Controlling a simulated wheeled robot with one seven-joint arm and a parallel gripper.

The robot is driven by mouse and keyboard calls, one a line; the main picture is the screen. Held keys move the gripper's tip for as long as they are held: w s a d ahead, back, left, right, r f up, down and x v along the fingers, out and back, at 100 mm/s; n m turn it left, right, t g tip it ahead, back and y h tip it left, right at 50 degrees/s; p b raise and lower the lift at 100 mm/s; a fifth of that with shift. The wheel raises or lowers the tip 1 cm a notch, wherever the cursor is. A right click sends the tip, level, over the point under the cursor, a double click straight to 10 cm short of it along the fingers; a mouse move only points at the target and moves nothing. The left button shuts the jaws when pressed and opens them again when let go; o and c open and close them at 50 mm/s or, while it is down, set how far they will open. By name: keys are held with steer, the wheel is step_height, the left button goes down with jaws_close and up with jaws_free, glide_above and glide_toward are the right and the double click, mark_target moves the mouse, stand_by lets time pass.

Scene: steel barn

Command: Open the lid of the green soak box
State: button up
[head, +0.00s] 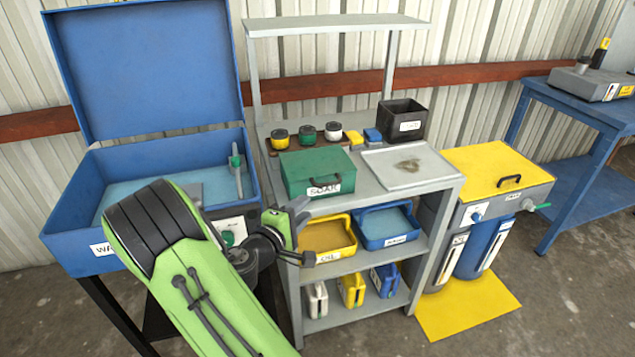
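The green soak box (318,172) stands on the top of the grey shelf unit, left of the middle. Its lid is closed, with a dark handle at the front above a white label reading SOAK. My green and black arm reaches up from the bottom left. My gripper (302,258) seems to be the dark end just below and left of the soak box, in front of the shelf unit and apart from the handle. Its fingers are too small and dark to tell whether they are open or shut.
A grey tray (408,167) lies right of the soak box. Several small round pots and a black bin (401,120) stand behind it. Yellow and blue trays (386,238) sit on the shelf below. A blue washer (85,200) with raised lid stands left, a yellow-topped unit (490,165) right.

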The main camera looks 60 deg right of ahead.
mark_target(331, 184)
steer(key=d, duration=0.4)
steer(key=d+f, duration=0.1)
steer(key=d, duration=0.4)
steer(key=d+f, duration=0.1)
steer(key=d, duration=0.4)
steer(key=shift+s+d, duration=0.2)
steer(key=shift+d, duration=0.05)
jaws_close()
